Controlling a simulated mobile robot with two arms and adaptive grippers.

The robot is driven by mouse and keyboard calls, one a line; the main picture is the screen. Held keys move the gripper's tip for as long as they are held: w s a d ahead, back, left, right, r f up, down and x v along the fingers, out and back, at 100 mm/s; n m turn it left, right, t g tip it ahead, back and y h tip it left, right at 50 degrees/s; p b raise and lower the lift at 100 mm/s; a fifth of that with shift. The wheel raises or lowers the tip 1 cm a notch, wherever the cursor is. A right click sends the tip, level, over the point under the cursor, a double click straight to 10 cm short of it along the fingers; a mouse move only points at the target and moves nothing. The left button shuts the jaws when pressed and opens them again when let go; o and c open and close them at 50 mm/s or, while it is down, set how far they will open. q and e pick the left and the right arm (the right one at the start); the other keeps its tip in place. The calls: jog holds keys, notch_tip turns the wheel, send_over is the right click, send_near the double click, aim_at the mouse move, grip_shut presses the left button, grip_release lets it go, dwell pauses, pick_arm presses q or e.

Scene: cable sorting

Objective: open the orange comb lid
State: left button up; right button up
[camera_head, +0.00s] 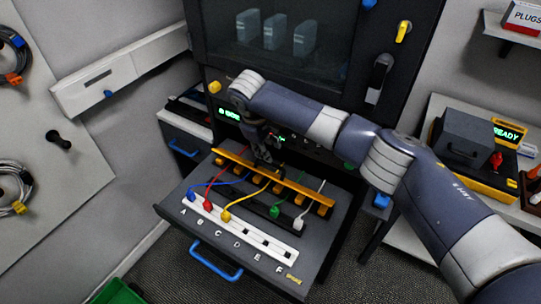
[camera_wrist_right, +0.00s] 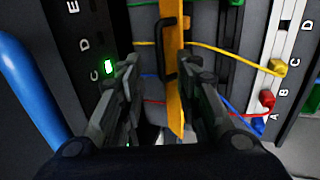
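The orange comb lid (camera_head: 300,187) is a long bar across the grey pull-out tray (camera_head: 238,256), with several orange teeth below it. The cables run under it. In the wrist view the lid (camera_wrist_right: 174,75) is an upright orange strip with a black handle (camera_wrist_right: 163,54). My right gripper (camera_head: 266,157) is at the lid's middle, above the tray. In the wrist view its two fingers (camera_wrist_right: 165,82) stand apart, one on each side of the lid and handle, with gaps showing. The handle is mostly hidden by the gripper in the head view. My left gripper is not in view.
A white strip (camera_head: 268,244) lettered A to F lies in front of the lid. Blue (camera_head: 191,196), red (camera_head: 208,204), yellow (camera_head: 226,216) and white (camera_head: 299,224) plugs end the cables. A dark cabinet (camera_head: 345,25) rises behind. A blue handle (camera_head: 215,262) is on the tray's front.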

jog(key=shift+v, duration=1.35)
